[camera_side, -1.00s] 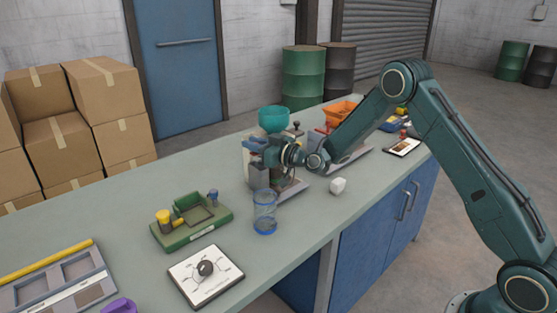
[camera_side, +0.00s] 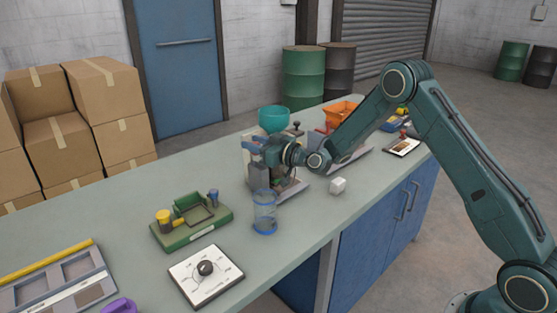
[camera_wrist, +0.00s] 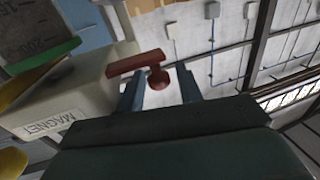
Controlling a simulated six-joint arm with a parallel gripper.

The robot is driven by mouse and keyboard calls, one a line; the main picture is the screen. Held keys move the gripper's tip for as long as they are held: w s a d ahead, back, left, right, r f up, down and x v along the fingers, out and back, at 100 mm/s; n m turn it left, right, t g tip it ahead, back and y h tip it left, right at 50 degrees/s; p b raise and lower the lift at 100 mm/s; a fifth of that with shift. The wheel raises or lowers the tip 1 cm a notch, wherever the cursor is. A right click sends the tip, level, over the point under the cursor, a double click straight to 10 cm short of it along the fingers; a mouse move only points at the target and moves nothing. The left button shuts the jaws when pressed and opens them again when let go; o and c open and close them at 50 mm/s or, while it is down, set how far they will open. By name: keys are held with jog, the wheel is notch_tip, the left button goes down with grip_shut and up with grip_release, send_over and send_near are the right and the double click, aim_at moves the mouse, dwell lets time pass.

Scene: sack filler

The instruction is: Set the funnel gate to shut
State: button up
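The teal funnel (camera_side: 274,118) sits on top of the filler machine (camera_side: 250,165) in the side view. My gripper (camera_side: 256,146) is at the machine, just below the funnel. In the wrist view, a red handle (camera_wrist: 135,64) with a round red knob (camera_wrist: 158,79) shows by my gripper (camera_wrist: 160,80); it may be the gate's lever, but I cannot be sure. The two blue fingers are apart, one on each side of the knob, with gaps visible. Whether the gate is open or shut cannot be told. My wrist hides part of the machine.
A clear blue-rimmed container (camera_side: 265,213) stands in front of the machine. An orange hopper (camera_side: 340,113) stands behind my arm.

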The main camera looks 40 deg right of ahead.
jog(key=a+v, duration=0.2)
jog(key=v, duration=1.1)
jog(key=s+a+r+n+g+y, duration=0.3)
jog(key=s+a+r+n+g, duration=0.3)
jog(key=s+a, duration=0.6)
jog(key=shift+s+a+r+n+g+y, duration=0.4)
jog(key=shift+s+r+g, duration=0.45)
jog(key=shift+r+g, duration=0.4)
dwell(0.6)
